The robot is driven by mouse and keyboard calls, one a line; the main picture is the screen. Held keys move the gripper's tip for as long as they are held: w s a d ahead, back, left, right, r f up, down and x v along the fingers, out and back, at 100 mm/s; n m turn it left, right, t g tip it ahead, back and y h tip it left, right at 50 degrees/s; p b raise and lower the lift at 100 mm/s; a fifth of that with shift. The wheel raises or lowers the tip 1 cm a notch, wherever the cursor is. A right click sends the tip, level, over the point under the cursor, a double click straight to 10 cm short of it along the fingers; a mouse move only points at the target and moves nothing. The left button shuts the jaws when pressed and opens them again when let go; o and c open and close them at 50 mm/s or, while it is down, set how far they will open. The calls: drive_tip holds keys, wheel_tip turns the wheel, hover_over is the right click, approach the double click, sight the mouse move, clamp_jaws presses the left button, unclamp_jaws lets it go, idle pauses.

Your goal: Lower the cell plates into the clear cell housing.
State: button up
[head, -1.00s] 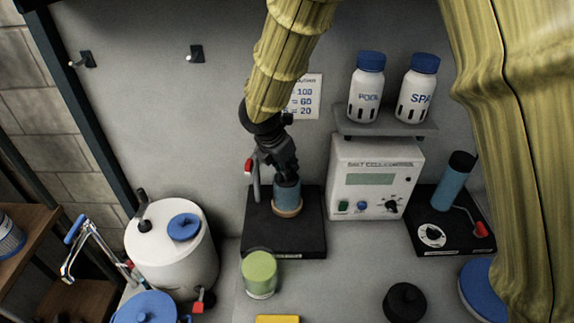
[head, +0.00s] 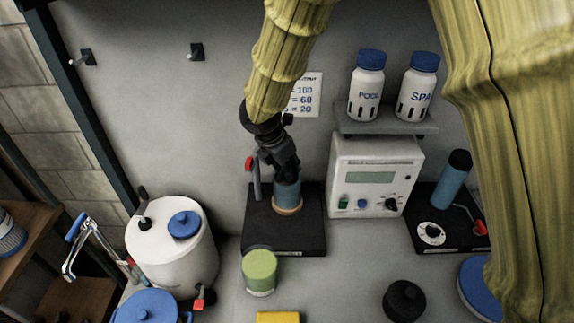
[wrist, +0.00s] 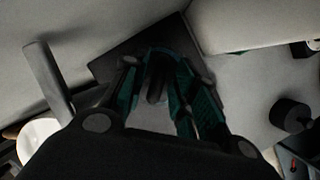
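A blue-tinted cylinder (head: 288,194) with a tan ring at its foot stands upright on a black base (head: 255,228); it looks like the clear cell housing. My gripper (head: 288,174) points down at the top of this cylinder in the head view, close to or touching its rim. In the wrist view my gripper's fingers (wrist: 160,72) reach down around dark and teal shapes that I cannot separate clearly. I cannot make out the cell plates, and whether the fingers hold them is hidden.
A white control box (head: 375,178) stands right of the base, under a shelf (head: 385,123) with two white bottles. A black stand (head: 440,236) with a blue cylinder is further right. A green-topped jar (head: 260,272) stands in front and a white tank (head: 170,250) at left.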

idle(0.3)
drive_tip(key=v, duration=1.2)
